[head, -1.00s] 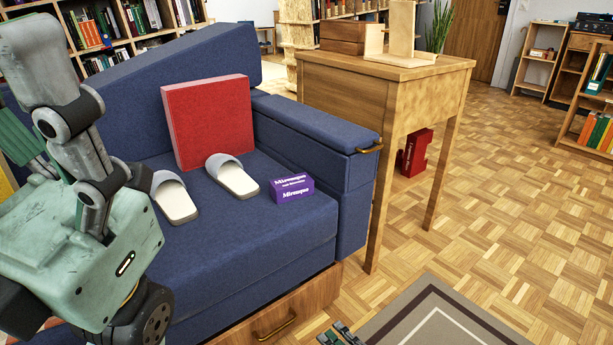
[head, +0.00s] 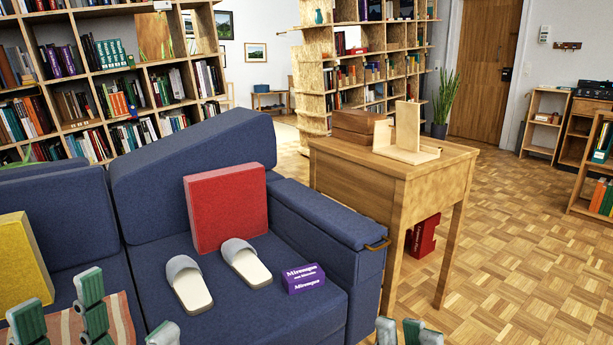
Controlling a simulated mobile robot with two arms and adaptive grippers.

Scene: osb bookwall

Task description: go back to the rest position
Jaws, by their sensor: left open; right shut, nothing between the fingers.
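My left gripper (head: 94,312) shows at the lower left, with its green fingers spread wide apart. It is open and empty, in front of the sofa seat. My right gripper (head: 409,332) is at the bottom edge, right of the middle. Only its fingertips show, close together, with nothing held. The rest of both arms is out of the picture.
The blue sofa (head: 195,160) holds a red cushion (head: 226,207), a yellow cushion (head: 22,264), two slippers (head: 246,262) and a purple box (head: 303,279). A wooden side table (head: 400,185) stands right of it. Parquet floor (head: 520,260) is free at right.

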